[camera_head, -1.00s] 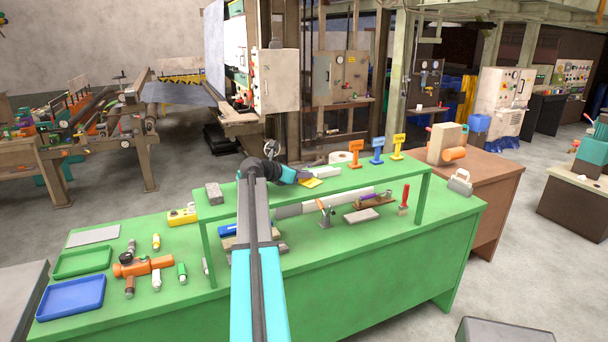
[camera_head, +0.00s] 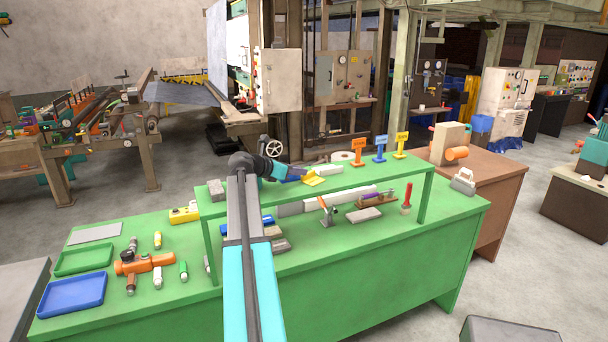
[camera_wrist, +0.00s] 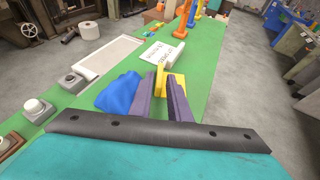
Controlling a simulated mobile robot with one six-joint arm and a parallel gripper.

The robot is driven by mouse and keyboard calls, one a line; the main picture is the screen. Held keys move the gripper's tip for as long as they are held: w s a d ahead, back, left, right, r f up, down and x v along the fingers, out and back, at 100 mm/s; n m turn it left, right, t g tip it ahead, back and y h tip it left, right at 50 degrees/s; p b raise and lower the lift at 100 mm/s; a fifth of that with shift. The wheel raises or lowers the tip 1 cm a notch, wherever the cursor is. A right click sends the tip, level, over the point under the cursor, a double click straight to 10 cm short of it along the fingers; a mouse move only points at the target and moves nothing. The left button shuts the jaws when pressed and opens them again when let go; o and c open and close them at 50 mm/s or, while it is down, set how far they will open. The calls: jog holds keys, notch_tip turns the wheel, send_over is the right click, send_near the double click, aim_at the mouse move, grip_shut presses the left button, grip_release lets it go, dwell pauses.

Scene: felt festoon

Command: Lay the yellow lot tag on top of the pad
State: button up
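In the wrist view the tag (camera_wrist: 180,82) shows partly behind my gripper's purple fingers (camera_wrist: 165,80). A part of it shows in the narrow gap between them. Whether the fingers press on it is unclear. In the head view my gripper (camera_head: 301,174) reaches to the tag from the left. No thing is clearly recognisable as the pad; a white-rimmed flat rectangle (camera_wrist: 109,58) lies ahead and left in the wrist view.
A blue lump (camera_wrist: 119,95) is close beside the left finger. A white lettered card (camera_wrist: 157,54) lies just beyond the tag. A white roll (camera_head: 343,157) is at the back.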

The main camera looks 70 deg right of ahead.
jog(key=shift+b+v, duration=0.75)
jog(key=shift+v, duration=2.85)
jog(key=shift+o, duration=0.4)
jog(key=shift+s, duration=0.15)
